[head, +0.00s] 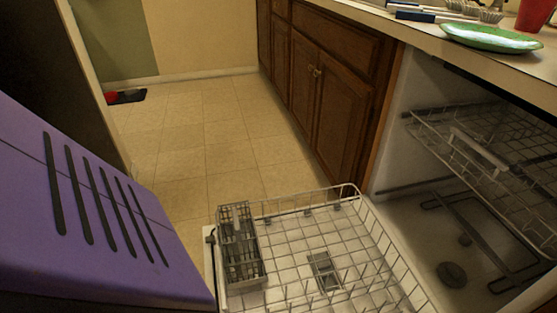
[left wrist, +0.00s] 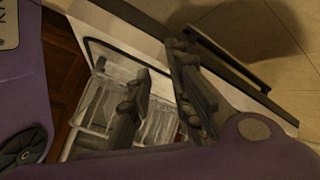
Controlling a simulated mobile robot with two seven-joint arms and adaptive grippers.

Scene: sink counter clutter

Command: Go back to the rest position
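My left gripper (left wrist: 160,64) shows in the left wrist view with its two dark fingers apart and nothing between them. Behind the fingers are a pale wire rack (left wrist: 98,98) and the edge of a light panel. I cannot tell the distance between fingers and rack. Neither gripper shows in the head view, where a purple part of my own body fills the left side. My right gripper is in neither view.
The dishwasher's lower rack (head: 300,205) is pulled out, with a grey cutlery basket (head: 240,248). Its upper rack (head: 490,150) is inside. Brown cabinets (head: 325,85) stand behind. A green plate (head: 490,38) and red cup (head: 535,14) sit on the counter (head: 425,32).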

